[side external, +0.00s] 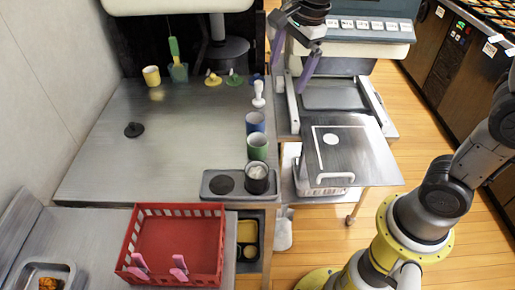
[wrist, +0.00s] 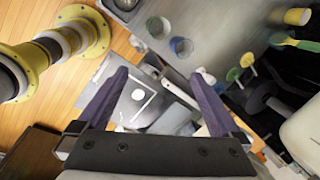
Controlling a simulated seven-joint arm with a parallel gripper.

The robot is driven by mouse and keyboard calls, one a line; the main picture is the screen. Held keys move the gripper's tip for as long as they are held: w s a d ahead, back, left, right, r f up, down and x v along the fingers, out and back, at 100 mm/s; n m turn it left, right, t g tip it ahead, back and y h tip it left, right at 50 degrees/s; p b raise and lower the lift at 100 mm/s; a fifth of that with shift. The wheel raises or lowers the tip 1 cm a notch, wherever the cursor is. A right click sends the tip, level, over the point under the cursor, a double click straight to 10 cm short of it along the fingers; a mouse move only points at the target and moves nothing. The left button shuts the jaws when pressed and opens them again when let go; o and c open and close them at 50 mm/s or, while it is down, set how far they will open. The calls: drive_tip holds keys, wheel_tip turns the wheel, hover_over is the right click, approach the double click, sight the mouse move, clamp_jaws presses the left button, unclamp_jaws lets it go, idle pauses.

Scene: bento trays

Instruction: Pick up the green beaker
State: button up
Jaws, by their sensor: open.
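A green cup-shaped beaker (side external: 258,153) stands upright near the right edge of the grey counter, between a blue cup (side external: 255,123) and a dark cup (side external: 257,178). In the wrist view the green beaker (wrist: 155,27) is near the top, beside the blue cup (wrist: 181,47). A second, translucent greenish container (side external: 179,73) at the back holds a green spatula (side external: 173,48). My gripper (side external: 292,80) has purple fingers. It hangs open and empty above the grey machine, right of and behind the green beaker. The wrist view shows the fingers (wrist: 161,73) wide apart.
The dark cup stands on a grey tray (side external: 212,191). A white-handled tool (side external: 258,95) stands behind the blue cup. A yellow cup (side external: 151,76) and small stamp-like items stand at the back. A red basket (side external: 130,240) is in front. The counter's middle is mostly clear.

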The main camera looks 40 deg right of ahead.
drive_tip(key=g, duration=0.2)
approach(257, 140)
drive_tip(key=shift+s+a+f, duration=0.2)
drive_tip(key=shift+a+f, duration=0.15)
drive_tip(key=shift+f, duration=0.95)
drive_tip(key=shift+s+a+f, duration=0.25)
drive_tip(key=shift+a+f, duration=0.05)
drive_tip(key=shift+f, duration=1)
drive_tip(key=shift+s+a+f, duration=0.2)
drive_tip(key=shift+a+f, duration=0.15)
drive_tip(key=shift+f, duration=0.95)
drive_tip(key=c, duration=1.3)
drive_tip(key=shift+r, duration=0.1)
